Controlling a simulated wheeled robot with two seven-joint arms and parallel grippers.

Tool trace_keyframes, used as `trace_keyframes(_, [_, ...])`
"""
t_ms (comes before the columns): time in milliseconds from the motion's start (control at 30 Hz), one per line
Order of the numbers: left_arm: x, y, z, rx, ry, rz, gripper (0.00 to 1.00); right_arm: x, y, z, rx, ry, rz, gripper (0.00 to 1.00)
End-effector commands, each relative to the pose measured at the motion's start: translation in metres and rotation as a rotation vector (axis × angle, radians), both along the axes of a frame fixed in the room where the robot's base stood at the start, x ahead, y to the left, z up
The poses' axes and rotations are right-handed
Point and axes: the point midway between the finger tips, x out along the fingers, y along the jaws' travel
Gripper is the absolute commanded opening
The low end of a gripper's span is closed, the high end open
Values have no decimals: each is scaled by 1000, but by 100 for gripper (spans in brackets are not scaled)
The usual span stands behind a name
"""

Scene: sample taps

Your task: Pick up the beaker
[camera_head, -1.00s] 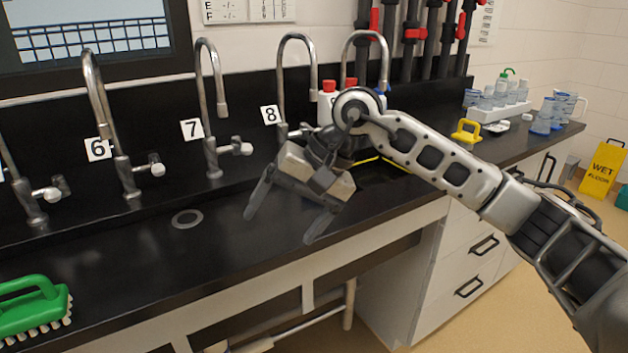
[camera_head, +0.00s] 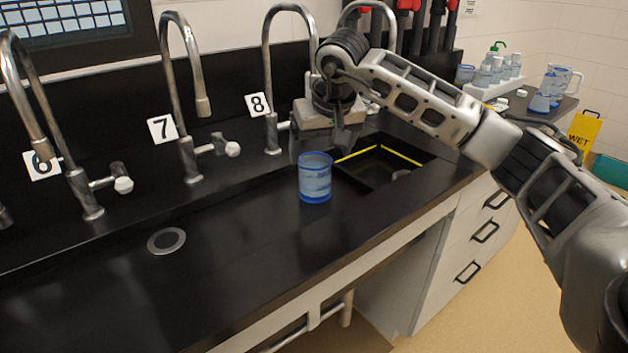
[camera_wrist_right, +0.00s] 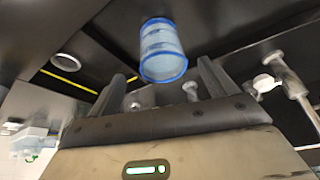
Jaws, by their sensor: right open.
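The beaker (camera_head: 315,178) is clear blue with a darker blue rim and base. It stands upright on the black bench in front of tap 8, left of the yellow-edged sink. My right gripper (camera_head: 318,143) is just behind and above it in the head view, with fingers apart and empty. In the right wrist view the beaker (camera_wrist_right: 163,52) shows beyond the fingertips of my right gripper (camera_wrist_right: 163,76), roughly between them, and no grip on it shows. My left gripper is in no view.
Tall taps line the back, including tap 7 (camera_head: 185,100) and tap 8 (camera_head: 272,85). The sink (camera_head: 385,165) lies just right of the beaker. A round drain (camera_head: 166,241) is at left. More glassware (camera_head: 550,90) stands at the far right. The front left bench is clear.

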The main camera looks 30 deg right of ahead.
Motion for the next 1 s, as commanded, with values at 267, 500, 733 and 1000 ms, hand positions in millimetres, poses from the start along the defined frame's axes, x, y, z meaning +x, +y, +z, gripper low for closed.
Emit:
trace_keyframes(267, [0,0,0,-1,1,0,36,10,-2,-25,0,0,0,84])
trace_keyframes(500, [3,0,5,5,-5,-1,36,21,-4,-55,3,4,-1,84])
trace_keyframes(733, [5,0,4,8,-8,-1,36,29,-5,-72,2,0,1,84])
trace_keyframes(1000, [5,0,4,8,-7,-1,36,29,-6,-71,2,-1,1,59])
